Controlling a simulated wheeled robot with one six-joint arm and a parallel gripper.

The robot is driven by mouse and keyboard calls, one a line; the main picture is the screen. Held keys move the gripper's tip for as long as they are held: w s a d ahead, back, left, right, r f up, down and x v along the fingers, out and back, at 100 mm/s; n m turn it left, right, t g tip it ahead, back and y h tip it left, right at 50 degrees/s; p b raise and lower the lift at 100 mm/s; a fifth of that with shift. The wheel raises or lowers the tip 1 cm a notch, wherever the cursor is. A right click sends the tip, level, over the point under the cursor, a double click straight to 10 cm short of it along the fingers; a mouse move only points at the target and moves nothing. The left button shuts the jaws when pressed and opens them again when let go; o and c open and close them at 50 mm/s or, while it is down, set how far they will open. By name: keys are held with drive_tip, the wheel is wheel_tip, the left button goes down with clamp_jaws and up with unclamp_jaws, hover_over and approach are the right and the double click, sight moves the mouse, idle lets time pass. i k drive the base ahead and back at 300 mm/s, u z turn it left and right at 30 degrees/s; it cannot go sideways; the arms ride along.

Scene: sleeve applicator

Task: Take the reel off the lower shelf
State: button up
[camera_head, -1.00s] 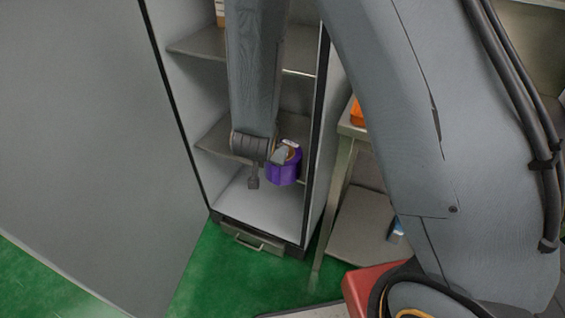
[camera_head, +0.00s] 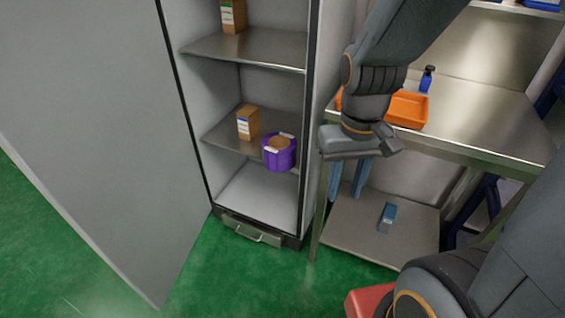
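The purple reel (camera_head: 283,159) with a brown middle and pale labels sits at the right front of the cabinet's lower shelf (camera_head: 218,132), at its front edge. My gripper (camera_head: 346,195) is to the right of the reel, outside the cabinet and in front of the steel bench. Its two blue fingers point down with a gap between them, and nothing shows in the gap. The gripper and the reel are apart.
A brown box (camera_head: 249,123) stands on the same shelf, left of the reel. Another box (camera_head: 233,15) is on the upper shelf (camera_head: 250,50). The cabinet door (camera_head: 90,130) is open at left. The steel bench (camera_head: 480,110) holds an orange tray (camera_head: 407,109) and a blue bottle (camera_head: 426,79).

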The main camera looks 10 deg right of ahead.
sight(279, 152)
drive_tip(key=u, duration=1)
drive_tip(key=i, duration=0.6)
drive_tip(key=z, duration=0.9)
